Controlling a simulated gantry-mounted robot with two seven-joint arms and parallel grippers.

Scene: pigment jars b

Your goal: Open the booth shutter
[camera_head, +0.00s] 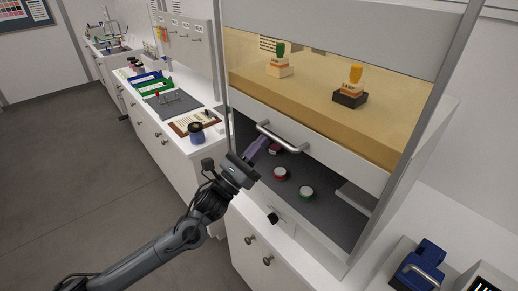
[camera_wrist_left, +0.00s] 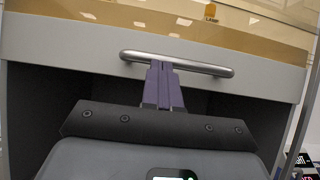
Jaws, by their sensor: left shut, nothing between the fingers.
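The booth shutter has a white lower rail (camera_head: 330,152) and an amber see-through pane (camera_head: 310,97). A silver bar handle (camera_head: 281,138) is fixed to the rail and also spans the left wrist view (camera_wrist_left: 200,68). The booth's dark interior shows below the rail, so the shutter stands partly raised. My left gripper (camera_head: 259,144) is shut and empty, its purple fingers close to the handle's left end in the head view. In the left wrist view its fingertips (camera_wrist_left: 160,70) overlap the handle's bar; I cannot tell whether they touch it. My right gripper is not in view.
A blue device (camera_head: 420,264) stands right. A dark jar (camera_head: 196,132) sits on the left counter.

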